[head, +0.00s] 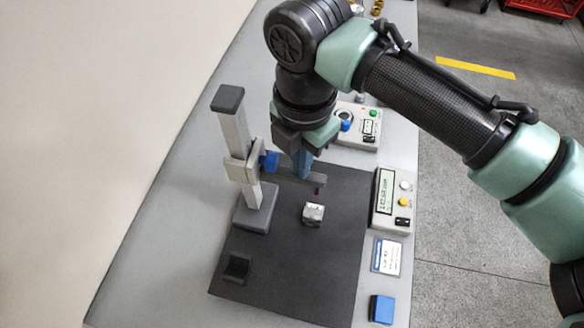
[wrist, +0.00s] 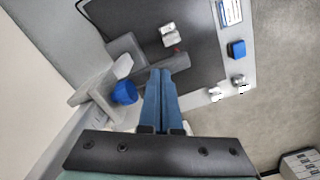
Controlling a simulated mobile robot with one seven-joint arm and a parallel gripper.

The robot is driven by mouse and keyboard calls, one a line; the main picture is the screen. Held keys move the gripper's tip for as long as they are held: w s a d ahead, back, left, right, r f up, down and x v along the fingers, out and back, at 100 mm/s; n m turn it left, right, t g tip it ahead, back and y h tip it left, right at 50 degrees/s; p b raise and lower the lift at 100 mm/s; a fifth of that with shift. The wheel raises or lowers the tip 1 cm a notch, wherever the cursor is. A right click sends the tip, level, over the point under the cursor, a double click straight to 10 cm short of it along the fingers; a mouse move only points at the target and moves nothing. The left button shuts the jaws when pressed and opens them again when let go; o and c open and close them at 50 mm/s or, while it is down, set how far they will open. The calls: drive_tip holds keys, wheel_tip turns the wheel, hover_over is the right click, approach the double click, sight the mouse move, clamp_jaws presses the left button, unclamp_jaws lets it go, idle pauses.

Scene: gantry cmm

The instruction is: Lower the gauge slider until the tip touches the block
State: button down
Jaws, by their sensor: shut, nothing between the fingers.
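The gauge stand's grey column (head: 234,130) rises from a block base at the left of the dark plate. The light slider (head: 241,169) sits partway up it, with a blue knob (head: 269,160), also seen in the wrist view (wrist: 124,92). A grey arm (head: 318,180) reaches right from the slider and carries a small red tip (head: 317,191). The silver block (head: 312,214) lies on the plate below; the tip appears apart from it. My gripper (head: 304,176) has blue fingers, shut and empty, close to the arm. In the wrist view the fingertips (wrist: 160,72) overlap the arm's near edge; contact is unclear.
A readout box (head: 386,200) stands right of the dark plate (head: 285,285), with a control box (head: 359,125) behind. A dark angle piece (head: 236,268) lies front left. A card (head: 387,257) and a blue block (head: 382,309) lie at the table's right side.

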wheel_tip(320, 180, down, 8)
drive_tip(key=b, duration=0.4)
drive_tip(key=shift+b, duration=0.35)
idle(0.8)
drive_tip(key=shift+f+b, duration=0.5)
drive_tip(key=shift+f, duration=0.3)
idle(0.6)
drive_tip(key=shift+r, duration=0.15)
drive_tip(key=shift+r+p, duration=3.2)
drive_tip(key=shift+r, duration=0.25)
drive_tip(key=shift+f, duration=0.1)
